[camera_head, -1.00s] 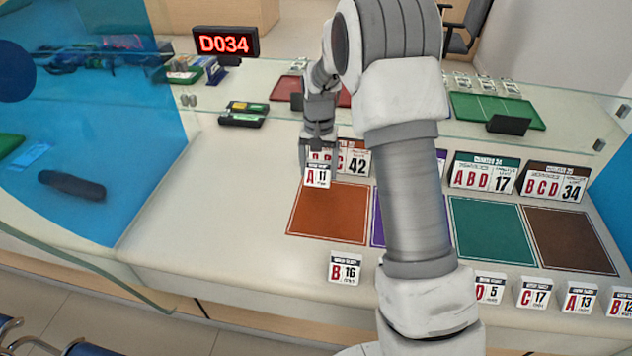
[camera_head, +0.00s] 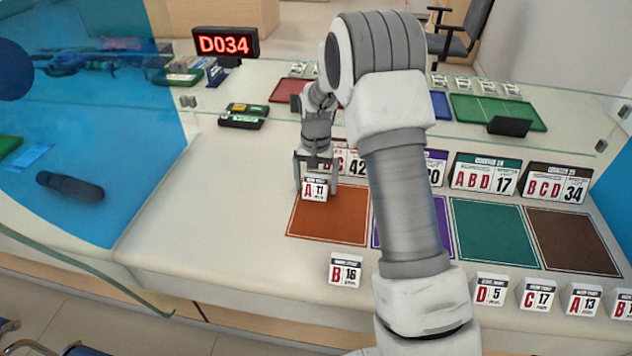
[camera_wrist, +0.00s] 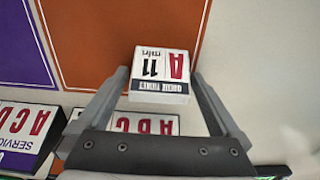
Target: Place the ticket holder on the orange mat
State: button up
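The ticket holder (camera_head: 315,188), a small white block reading A 11, stands upright at the far left corner of the orange mat (camera_head: 330,222). In the wrist view the holder (camera_wrist: 160,72) overlaps that corner of the mat (camera_wrist: 120,30); its exact contact edge is hidden. My gripper (camera_head: 316,188) is open, with one finger on each side of the holder. In the wrist view a gap shows between the holder and each finger of my gripper (camera_wrist: 162,85).
A counter sign reading 42 (camera_head: 354,163) stands just behind the mat. A purple mat (camera_head: 400,235) lies to the right, partly behind my arm. The counter left of the mat is clear.

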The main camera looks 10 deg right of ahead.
aim_at(316, 178)
jog(key=s+r+n+t+p, duration=0.1)
jog(key=s+r, duration=0.2)
jog(key=r, duration=0.7)
jog(key=s+r+p, duration=0.1)
jog(key=s+r, duration=0.1)
jog(key=r, duration=0.8)
jog(key=s+r+n+t, duration=0.1)
jog(key=s+r+t, duration=0.1)
jog(key=s+r, duration=0.65)
jog(key=s+f+n+t, duration=0.1)
jog(key=s+n+t, duration=0.1)
jog(key=s, duration=1.6)
jog(key=shift+f+n+t, duration=0.2)
jog(key=shift+n+t, duration=0.1)
